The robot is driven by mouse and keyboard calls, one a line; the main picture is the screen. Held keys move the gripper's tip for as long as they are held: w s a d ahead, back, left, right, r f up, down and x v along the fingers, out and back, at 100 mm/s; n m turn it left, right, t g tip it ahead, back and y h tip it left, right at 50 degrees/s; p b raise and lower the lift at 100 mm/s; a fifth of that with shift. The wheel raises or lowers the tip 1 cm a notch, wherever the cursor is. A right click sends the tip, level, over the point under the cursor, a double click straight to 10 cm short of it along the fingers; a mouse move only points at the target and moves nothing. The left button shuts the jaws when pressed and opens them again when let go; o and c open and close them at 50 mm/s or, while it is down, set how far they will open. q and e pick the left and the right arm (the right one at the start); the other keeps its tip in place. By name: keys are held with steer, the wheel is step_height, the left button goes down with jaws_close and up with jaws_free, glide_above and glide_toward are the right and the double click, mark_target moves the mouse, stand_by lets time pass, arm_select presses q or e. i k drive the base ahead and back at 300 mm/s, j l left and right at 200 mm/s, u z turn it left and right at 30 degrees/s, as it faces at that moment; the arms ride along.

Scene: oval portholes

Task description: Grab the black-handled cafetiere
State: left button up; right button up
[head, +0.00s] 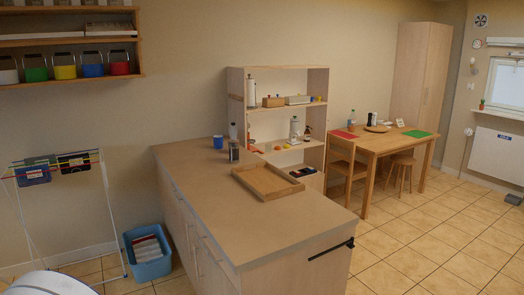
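A small dark, glassy cylinder (234,151) stands upright near the far end of the kitchen counter (220,192). It could be the cafetiere, but it is too small for me to make out a handle. A pale, silvery upright vessel (295,129) stands on a middle shelf of the wooden shelf unit, with a small dark thing beside it. I cannot tell which of these is the black-handled cafetiere. Neither of my grippers is in the head view.
On the counter are a blue cup (218,142) and a wooden tray (267,181); its near part is clear. The shelf unit (319,88) stands behind. A dining table (378,143) is at right, a drying rack (107,215) and blue basket (150,268) at left. Tiled floor at right is open.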

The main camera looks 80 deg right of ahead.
mark_target(234, 146)
steer(key=z, duration=2.7)
steer(key=i+l+z, duration=0.8)
steer(key=i+z, duration=0.35)
steer(key=i, duration=0.2)
steer(key=i+z, duration=0.5)
steer(key=i+j+z, duration=0.25)
steer(key=i+z, duration=0.2)
steer(key=i, duration=0.15)
steer(key=i+u, duration=0.15)
steer(key=i, duration=0.45)
steer(key=i+l+u, duration=0.15)
steer(key=i, duration=0.4)
steer(key=i+l+u, duration=0.15)
steer(key=i, duration=0.45)
steer(key=i+j+u, duration=0.1)
steer(key=i+u, duration=0.15)
steer(key=u, duration=0.15)
steer(key=i+u, duration=0.25)
steer(key=u, duration=0.15)
steer(key=i+u, duration=0.25)
steer(key=u, duration=0.15)
steer(key=i+l+u, duration=0.1)
steer(key=i+u, duration=0.15)
steer(key=u, duration=0.15)
steer(key=i+j+u, duration=0.2)
steer(key=i+u, duration=0.25)
steer(key=i, duration=0.25)
steer(key=i+u, duration=0.45)
steer(key=i, duration=0.2)
